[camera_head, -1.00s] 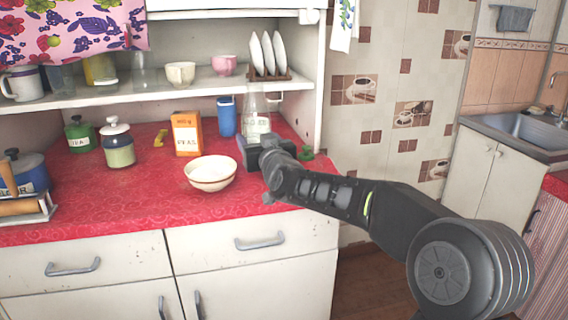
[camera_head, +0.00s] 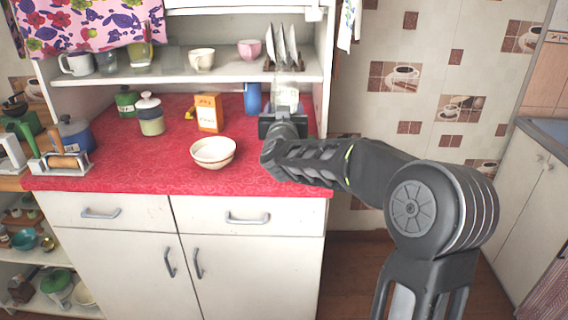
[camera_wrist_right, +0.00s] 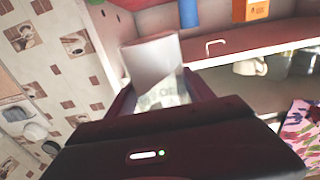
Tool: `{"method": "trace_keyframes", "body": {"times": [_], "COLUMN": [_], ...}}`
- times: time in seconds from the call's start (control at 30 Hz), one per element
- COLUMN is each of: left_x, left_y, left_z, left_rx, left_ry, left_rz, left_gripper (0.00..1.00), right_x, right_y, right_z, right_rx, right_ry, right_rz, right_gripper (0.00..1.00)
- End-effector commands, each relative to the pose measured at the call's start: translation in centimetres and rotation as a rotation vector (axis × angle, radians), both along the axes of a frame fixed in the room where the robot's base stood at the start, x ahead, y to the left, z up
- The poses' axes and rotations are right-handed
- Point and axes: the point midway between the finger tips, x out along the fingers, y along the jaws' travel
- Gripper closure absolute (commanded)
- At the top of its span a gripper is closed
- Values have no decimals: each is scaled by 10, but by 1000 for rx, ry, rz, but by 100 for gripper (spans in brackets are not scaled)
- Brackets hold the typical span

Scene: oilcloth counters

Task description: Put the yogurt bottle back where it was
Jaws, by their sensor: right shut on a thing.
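The yogurt bottle (camera_head: 288,97) is clear with a pale label and stands roughly upright in the head view, near the right wall of the cupboard recess. My right gripper (camera_head: 283,124) is shut on it and hides its lower part. Whether its base touches the red counter cannot be told. In the right wrist view the bottle (camera_wrist_right: 153,58) sits between the fingers, its lettered label partly visible. My left gripper is not in view.
On the red counter (camera_head: 150,177) are a cream bowl (camera_head: 213,153), an orange box (camera_head: 209,112), a blue cup (camera_head: 253,98) and lidded jars. The shelf (camera_head: 180,76) above holds cups and a plate rack (camera_head: 282,52).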

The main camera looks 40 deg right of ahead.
Motion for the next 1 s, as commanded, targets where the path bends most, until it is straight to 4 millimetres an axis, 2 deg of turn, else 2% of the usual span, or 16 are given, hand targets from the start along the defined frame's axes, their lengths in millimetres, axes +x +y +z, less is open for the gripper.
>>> {"method": "trace_keyframes", "body": {"times": [0.27,0.37,0.6,0.7,1.0], "left_x": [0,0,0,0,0], "left_y": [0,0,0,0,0], "left_z": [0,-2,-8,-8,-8], "left_rx": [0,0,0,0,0], "left_ry": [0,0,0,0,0], "left_rz": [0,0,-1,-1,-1], "left_gripper": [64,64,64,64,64], "right_x": [0,0,0,1,1], "right_y": [0,0,0,1,1], "right_z": [0,-11,-51,-60,-61], "right_rx": [-2,-2,-2,-2,-2], "right_ry": [-2,1,1,-1,-2], "right_rz": [1,0,2,3,2], "right_gripper": [100,100,100,100,100]}}
